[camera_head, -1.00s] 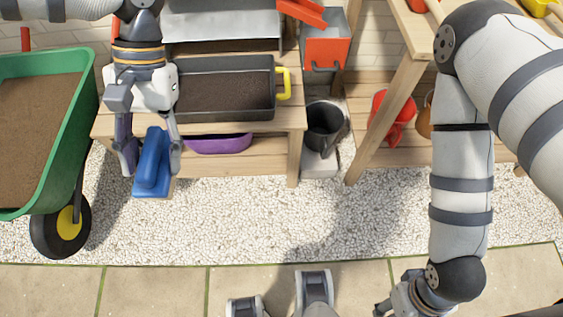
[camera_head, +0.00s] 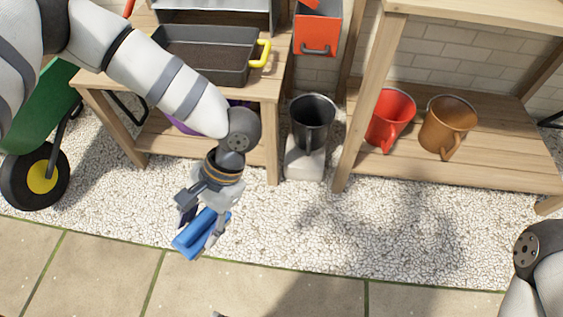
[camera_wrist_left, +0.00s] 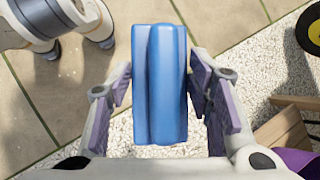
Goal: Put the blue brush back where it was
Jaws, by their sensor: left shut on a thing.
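The blue brush (camera_head: 196,236) is held by my left gripper (camera_head: 203,222) above the gravel, in front of the low potting bench. In the left wrist view the blue brush (camera_wrist_left: 160,85) sits between the two fingers of my left gripper (camera_wrist_left: 160,90), its length running away from the palm. Its underside is hidden. The right arm shows only as a part at the lower right edge of the head view; its gripper is out of frame.
The potting bench (camera_head: 262,90) carries a black tray (camera_head: 243,72) with a yellow handle. A black bucket (camera_head: 311,125) stands on a pale block. A red pot (camera_head: 391,115) and a brown pot (camera_head: 447,125) stand on the right bench's lower shelf. A green wheelbarrow (camera_head: 42,115) is at left. Gravel is open.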

